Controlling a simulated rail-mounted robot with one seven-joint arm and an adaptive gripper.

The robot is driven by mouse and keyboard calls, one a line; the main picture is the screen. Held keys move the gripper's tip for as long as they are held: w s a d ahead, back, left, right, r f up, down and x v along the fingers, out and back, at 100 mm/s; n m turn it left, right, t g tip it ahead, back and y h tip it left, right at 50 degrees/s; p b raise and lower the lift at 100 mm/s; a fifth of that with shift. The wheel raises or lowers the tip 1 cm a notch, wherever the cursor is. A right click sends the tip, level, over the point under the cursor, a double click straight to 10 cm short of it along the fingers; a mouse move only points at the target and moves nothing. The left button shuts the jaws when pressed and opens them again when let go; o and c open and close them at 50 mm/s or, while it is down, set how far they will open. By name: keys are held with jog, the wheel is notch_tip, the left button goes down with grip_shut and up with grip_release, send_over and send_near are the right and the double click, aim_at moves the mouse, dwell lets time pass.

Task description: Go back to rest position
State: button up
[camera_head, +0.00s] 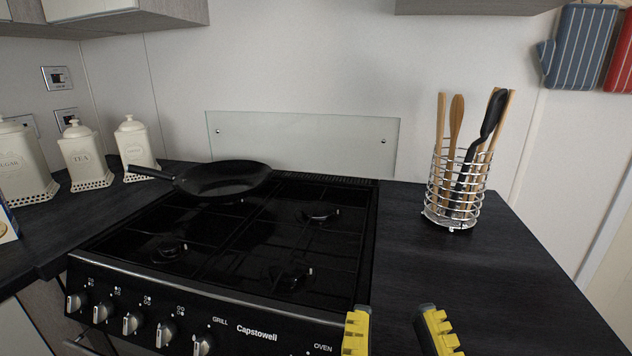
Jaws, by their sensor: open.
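My gripper (397,332) shows at the bottom edge, right of the middle. Its two yellow-padded fingers are apart with nothing between them. The left finger is in front of the stove's front right corner, and the right finger is over the dark worktop. The rest of my arm is out of view.
A black stove (250,250) carries a black frying pan (224,178) on its back left burner. A wire holder (432,205) with several utensils stands on the right worktop (500,285). Cream canisters (86,160) stand at left. Cupboards hang above. The worktop before the holder is clear.

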notch_tip(320, 180, up, 38)
jog(key=p, duration=3.6)
notch_tip(320, 180, down, 64)
jog(key=b, duration=6.3)
jog(key=shift+w+r, duration=0.1)
